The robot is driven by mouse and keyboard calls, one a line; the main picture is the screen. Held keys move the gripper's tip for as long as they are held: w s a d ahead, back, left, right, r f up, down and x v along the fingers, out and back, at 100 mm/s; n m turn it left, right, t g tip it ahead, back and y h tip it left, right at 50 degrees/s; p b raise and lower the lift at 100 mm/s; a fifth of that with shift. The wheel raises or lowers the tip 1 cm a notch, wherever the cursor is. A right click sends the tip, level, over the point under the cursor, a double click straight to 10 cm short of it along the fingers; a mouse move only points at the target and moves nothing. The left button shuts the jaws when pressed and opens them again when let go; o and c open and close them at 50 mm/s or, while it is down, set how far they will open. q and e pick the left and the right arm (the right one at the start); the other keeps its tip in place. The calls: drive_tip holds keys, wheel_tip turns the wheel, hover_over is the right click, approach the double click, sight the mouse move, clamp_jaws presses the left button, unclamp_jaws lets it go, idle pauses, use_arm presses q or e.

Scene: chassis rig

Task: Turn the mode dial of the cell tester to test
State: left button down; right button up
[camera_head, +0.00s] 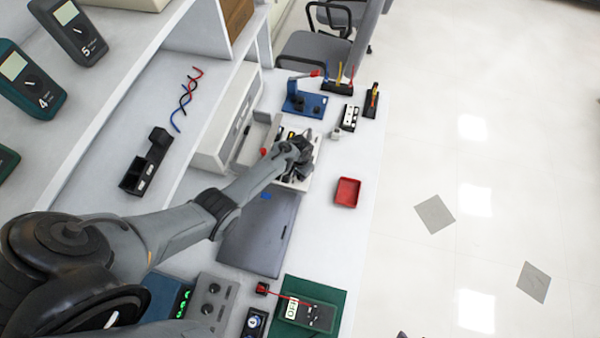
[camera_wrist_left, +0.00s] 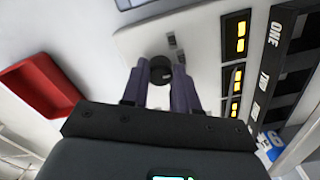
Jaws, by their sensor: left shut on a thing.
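The cell tester (camera_head: 299,185) is a pale box under my left gripper on the white bench in the head view. Its pale face (camera_wrist_left: 200,62) fills the upper middle of the left wrist view. The mode dial (camera_wrist_left: 160,66) is a small round black knob on that face. My left gripper (camera_head: 297,152) reaches down over the tester, and its fingers (camera_wrist_left: 159,84) are shut on the dial, one on each side. The gripper hides the dial in the head view. I cannot read the dial's position. My right gripper is not in view.
A red tray (camera_head: 347,192) lies right of the tester. A dark flat panel (camera_head: 262,232) lies in front of it. A blue fixture (camera_head: 304,103) stands behind. A black slotted holder (camera_wrist_left: 285,75) is close beside the tester. The bench between tester and tray is clear.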

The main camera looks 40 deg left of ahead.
use_arm(q)
drive_tip(key=c, duration=0.8)
unclamp_jaws()
drive_tip(key=shift+c, duration=0.2)
drive_tip(key=shift+r, duration=0.5)
wheel_tip(320, 180, up, 10)
drive_tip(key=p, duration=0.2)
drive_tip(key=shift+p, duration=0.35)
drive_tip(key=shift+f, duration=0.1)
